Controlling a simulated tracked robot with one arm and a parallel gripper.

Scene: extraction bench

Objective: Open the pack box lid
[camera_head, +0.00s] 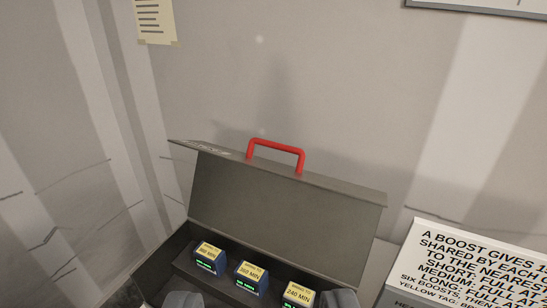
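The pack box lid (285,222) stands raised at the back of the dark grey pack box (160,262), with its inner face toward me. A red handle (275,149) sits on the lid's upper edge. Inside the box are three blue packs with yellow labels: a left one (209,256), a middle one (251,275) and a right one (298,294). My gripper (262,302) shows only as two grey fingertips at the bottom edge, set wide apart. It is open, below the lid and away from the handle, with no object seen held between the fingers.
A white sign with black text (470,265) stands right of the box. A yellowed note (156,20) hangs on the wall at upper left, and a framed panel (480,6) shows at the top right. Cracked grey walls close in behind and to the left.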

